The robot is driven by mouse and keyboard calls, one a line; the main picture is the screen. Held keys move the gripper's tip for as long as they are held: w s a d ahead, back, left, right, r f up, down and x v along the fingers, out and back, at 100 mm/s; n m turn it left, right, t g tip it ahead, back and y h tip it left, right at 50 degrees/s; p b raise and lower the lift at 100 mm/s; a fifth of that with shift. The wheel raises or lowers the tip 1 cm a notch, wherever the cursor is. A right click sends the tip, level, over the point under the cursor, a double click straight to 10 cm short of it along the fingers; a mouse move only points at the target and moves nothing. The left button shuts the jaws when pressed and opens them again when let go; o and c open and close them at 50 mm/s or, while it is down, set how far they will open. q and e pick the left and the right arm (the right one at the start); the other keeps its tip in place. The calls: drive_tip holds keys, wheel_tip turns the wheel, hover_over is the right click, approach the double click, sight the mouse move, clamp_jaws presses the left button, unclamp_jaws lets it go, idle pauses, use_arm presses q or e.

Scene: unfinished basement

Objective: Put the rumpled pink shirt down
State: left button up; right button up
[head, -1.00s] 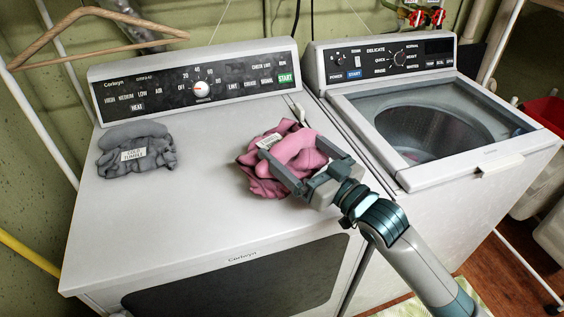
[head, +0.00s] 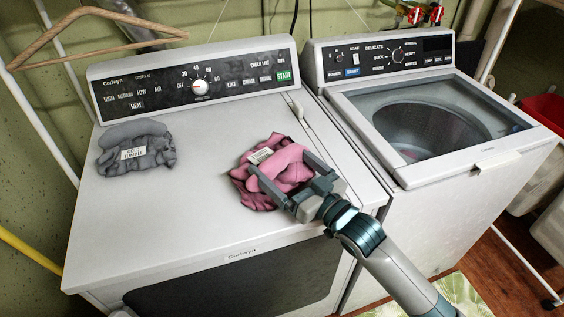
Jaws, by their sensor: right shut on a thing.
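The rumpled pink shirt (head: 275,163) is bunched up with a small white tag on it, on or just above the right part of the dryer top (head: 190,215). I cannot tell whether it touches the surface. My right gripper (head: 282,175) reaches in from the lower right, with one finger on each side of the shirt, and is shut on it. Part of the shirt is hidden behind the fingers. My left gripper is not in view.
A tagged grey garment (head: 137,150) lies on the dryer's left side. The washer (head: 400,179) stands to the right, its see-through lid (head: 440,110) showing the drum. A wooden hanger (head: 95,14) hangs at upper left. The dryer's middle and front left are clear.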

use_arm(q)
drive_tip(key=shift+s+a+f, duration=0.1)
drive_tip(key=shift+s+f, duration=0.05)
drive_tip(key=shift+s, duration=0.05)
use_arm(e)
drive_tip(key=shift+f, duration=0.1)
drive_tip(key=o, duration=0.8)
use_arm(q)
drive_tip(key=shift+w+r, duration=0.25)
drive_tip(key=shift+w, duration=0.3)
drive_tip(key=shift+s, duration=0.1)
